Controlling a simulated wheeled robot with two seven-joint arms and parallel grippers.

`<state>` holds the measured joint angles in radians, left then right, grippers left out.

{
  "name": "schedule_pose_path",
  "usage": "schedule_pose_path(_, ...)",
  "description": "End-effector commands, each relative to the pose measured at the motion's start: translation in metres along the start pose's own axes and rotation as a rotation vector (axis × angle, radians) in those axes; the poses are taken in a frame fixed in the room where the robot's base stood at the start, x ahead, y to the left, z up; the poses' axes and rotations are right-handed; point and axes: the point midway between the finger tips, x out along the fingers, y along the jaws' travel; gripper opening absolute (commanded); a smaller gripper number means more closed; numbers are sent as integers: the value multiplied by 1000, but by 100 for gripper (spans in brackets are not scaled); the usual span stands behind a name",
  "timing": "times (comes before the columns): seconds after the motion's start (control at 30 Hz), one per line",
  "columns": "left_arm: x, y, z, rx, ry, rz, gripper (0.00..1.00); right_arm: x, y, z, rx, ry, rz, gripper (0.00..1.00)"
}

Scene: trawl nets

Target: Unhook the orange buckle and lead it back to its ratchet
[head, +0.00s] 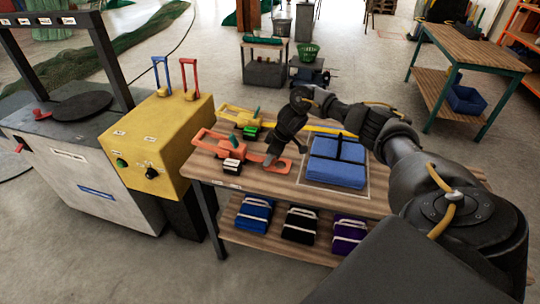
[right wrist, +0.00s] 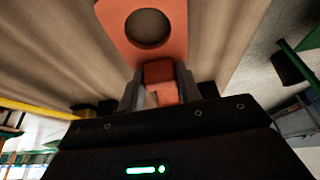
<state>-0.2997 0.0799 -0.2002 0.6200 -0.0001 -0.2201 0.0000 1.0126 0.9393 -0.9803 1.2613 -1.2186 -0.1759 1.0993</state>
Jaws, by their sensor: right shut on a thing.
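My right gripper (head: 270,160) is low over the left part of the wooden bench (head: 385,209). It is shut on the orange buckle (head: 282,166), a flat plate that shows beside the fingers. In the right wrist view the buckle (right wrist: 116,25) has a round hole, and its narrow end is between the fingers (right wrist: 160,88). An orange ratchet (head: 210,143) with a dark spool lies just left of the gripper. A blue bundle (head: 336,172) with black straps lies to the right. Whether the buckle touches the bench or a hook is unclear. My left gripper is not in view.
A yellow ratchet (head: 238,116) lies behind the orange one. A yellow box (head: 165,135) with red and blue levers stands at the bench's left end. Folded blue, black and purple bundles lie on the lower shelf (head: 275,238). My right arm crosses above the bench's right side.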

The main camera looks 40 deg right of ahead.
Motion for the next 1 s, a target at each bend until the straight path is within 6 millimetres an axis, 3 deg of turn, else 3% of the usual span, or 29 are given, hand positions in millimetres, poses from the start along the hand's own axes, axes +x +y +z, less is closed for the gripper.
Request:
schedule_pose_path(0.13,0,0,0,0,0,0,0,0,0,0,0,1,0,8)
schedule_pose_path(0.17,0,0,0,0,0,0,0,0,0,0,0,1,0,36)
schedule_pose_path(0.37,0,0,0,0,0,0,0,0,0,0,0,0,0,60)
schedule_pose_path(0.73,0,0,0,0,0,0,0,-9,0,-1,-1,1,0,60)
schedule_pose_path(1.0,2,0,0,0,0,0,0,-59,1,0,-2,2,3,60)
